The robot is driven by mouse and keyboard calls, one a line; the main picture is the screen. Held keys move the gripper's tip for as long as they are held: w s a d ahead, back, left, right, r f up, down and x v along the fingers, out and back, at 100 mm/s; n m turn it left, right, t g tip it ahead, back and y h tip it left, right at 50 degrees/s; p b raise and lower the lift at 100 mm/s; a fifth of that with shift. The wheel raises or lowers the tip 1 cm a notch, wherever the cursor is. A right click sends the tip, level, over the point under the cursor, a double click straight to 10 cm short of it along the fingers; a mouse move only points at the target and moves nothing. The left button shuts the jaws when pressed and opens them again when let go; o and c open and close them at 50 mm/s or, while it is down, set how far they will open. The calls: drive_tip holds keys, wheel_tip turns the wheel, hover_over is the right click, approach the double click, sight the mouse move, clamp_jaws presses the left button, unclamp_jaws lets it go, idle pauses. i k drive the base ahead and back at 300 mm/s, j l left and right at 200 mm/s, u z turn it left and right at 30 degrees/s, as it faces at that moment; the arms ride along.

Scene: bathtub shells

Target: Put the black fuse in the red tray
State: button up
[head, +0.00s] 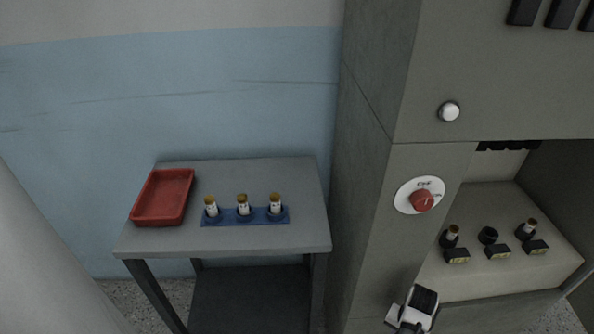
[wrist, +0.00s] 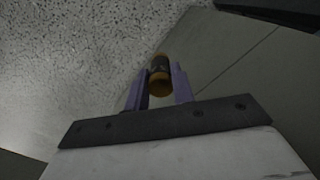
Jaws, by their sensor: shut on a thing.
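In the wrist view, my gripper (wrist: 161,84) is shut on the black fuse (wrist: 160,66), a dark cylinder with brass-coloured ends held between two purple-grey fingers. In the head view, part of my arm's end shows at the bottom, in front of the cabinet. The fuse cannot be made out there. The red tray (head: 137,212) lies at the left end of the grey table, to the left of my gripper and well apart from it. The tray looks empty.
A blue rack (head: 246,221) with three white, brass-capped fuses stands right of the tray on the table (head: 225,176). The cabinet (head: 371,200) has a red rotary switch (head: 422,201). Inside its recess, the middle socket (head: 488,235) is empty between two holding fuses.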

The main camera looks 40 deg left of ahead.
sight(167, 199)
drive_tip(key=k+u, duration=0.1)
drive_tip(key=u, duration=0.35)
drive_tip(key=k+u, duration=0.15)
drive_tip(key=u, duration=0.3)
drive_tip(key=l+u, duration=0.1)
drive_tip(key=u, duration=0.4)
drive_tip(key=l+u, duration=0.2)
drive_tip(key=u, duration=0.25)
drive_tip(key=l+u, duration=0.6)
drive_tip(key=i, duration=0.05)
